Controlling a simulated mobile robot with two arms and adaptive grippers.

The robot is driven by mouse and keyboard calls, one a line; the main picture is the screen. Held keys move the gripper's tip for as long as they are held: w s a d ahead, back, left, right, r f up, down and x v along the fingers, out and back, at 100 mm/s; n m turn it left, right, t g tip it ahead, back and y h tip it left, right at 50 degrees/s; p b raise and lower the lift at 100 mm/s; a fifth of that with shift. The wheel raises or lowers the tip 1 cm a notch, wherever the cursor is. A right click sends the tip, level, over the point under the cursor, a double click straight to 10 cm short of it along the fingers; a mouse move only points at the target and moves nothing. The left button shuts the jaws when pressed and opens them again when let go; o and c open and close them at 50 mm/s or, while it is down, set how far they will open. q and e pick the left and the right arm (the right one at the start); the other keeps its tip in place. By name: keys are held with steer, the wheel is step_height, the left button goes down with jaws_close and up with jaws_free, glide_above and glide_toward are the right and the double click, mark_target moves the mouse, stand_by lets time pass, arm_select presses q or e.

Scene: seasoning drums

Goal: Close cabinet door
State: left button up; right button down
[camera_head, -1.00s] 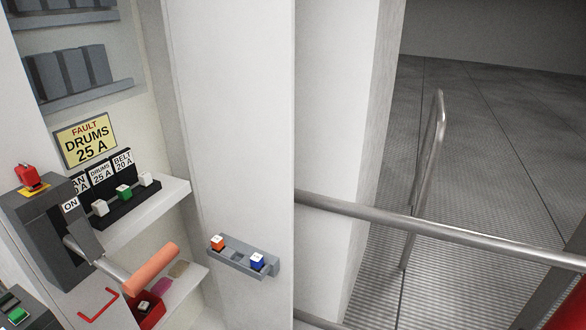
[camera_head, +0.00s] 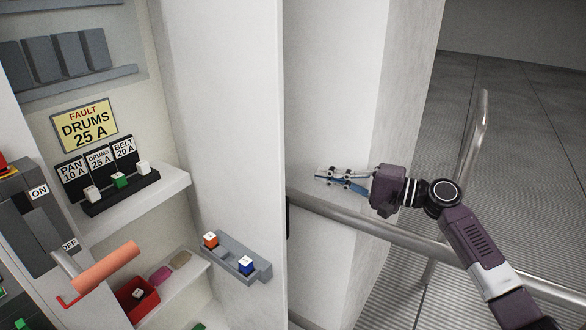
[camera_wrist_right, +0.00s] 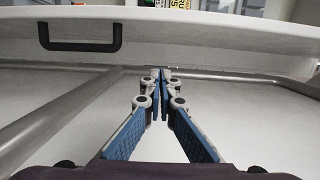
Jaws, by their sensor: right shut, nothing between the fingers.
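The white cabinet door (camera_head: 225,120) stands open in the head view, its inner face turned towards the shelves, with a grey block holder mounted on it. A dark handle (camera_head: 289,215) shows edge-on at its outer side; the wrist view shows the handle (camera_wrist_right: 80,36) whole on the pale door face (camera_wrist_right: 200,38). My right gripper (camera_head: 319,175) is shut and empty on the outer side of the door, fingertips pointing at it. In the wrist view the closed fingertips (camera_wrist_right: 163,76) lie right of the handle; contact with the door cannot be told. My left gripper is out of view.
A metal rail (camera_head: 350,222) runs below my right gripper from the door side. Grey floor lies right.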

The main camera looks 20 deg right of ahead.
mark_target(277, 170)
steer(key=w+a+p, duration=0.1)
steer(key=a+p, duration=0.1)
steer(key=a, duration=0.1)
steer(key=w+a+r+p, duration=0.1)
steer(key=w+a+p, duration=0.1)
steer(key=a+p, duration=0.1)
steer(key=w+a+p, duration=0.1)
steer(key=a+p, duration=0.1)
steer(key=a, duration=0.2)
steer(key=shift+w+a+r, duration=0.1)
steer(key=shift+w+r, duration=0.1)
steer(key=shift+w, duration=0.1)
steer(key=shift+a+f, duration=0.1)
steer(key=shift+a, duration=0.05)
steer(key=shift+f, duration=0.1)
steer(key=shift+a, duration=0.1)
